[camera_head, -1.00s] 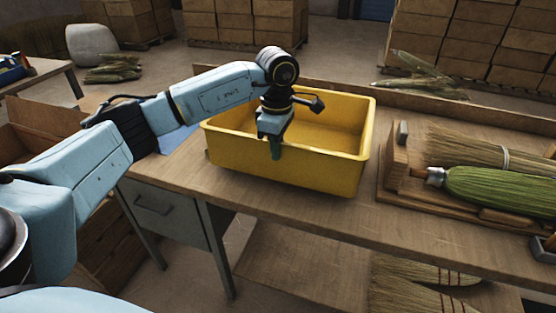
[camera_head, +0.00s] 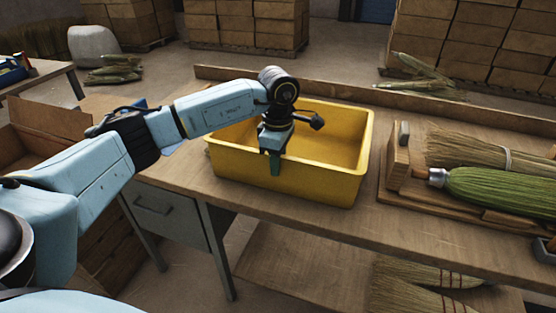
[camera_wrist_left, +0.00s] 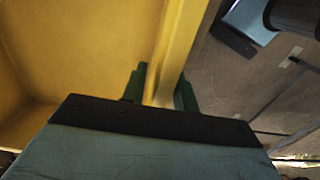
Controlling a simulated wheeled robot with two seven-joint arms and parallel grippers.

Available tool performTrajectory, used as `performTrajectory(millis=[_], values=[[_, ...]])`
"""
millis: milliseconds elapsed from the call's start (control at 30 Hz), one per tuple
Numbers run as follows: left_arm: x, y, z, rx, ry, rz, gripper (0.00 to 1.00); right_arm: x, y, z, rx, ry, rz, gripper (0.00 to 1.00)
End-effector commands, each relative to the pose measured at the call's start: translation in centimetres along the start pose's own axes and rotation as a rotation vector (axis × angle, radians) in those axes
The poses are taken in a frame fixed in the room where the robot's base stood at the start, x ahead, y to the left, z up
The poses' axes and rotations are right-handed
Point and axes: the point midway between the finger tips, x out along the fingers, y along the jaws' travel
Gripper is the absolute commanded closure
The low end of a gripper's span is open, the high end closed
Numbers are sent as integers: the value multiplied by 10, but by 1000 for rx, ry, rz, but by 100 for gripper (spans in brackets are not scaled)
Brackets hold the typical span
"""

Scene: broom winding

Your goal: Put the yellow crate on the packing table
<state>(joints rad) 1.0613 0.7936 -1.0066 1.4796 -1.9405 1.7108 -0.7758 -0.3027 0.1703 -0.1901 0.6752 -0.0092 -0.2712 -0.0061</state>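The yellow crate (camera_head: 310,180) is an empty open bin. It is over the left part of the wooden table (camera_head: 330,222) and looks level, its base at or very near the top. My left gripper (camera_head: 274,160) comes down onto the crate's near wall. In the left wrist view the green fingers (camera_wrist_left: 160,92) sit on either side of the crate's wall (camera_wrist_left: 172,60), one inside and one outside. They look shut on it. My right gripper is out of view.
A wooden fixture (camera_head: 397,160) with a green-bound broom (camera_head: 500,190) and a straw broom (camera_head: 465,148) takes up the table's right side. A raised ledge (camera_head: 235,75) runs along the back. Brooms (camera_head: 410,290) lie on the lower shelf. An open cardboard box (camera_head: 50,125) stands at left.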

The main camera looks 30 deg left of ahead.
Motion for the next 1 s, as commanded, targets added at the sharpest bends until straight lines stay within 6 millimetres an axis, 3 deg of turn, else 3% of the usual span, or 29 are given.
performTrajectory(millis=[367,533,800,1000], values=[[-5,0,0,0,0,1,71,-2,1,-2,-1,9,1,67],[-37,1,0,1,-2,6,71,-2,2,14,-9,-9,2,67],[-94,1,0,0,-1,4,71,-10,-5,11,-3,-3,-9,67],[-118,0,0,0,-1,1,71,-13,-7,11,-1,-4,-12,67]])
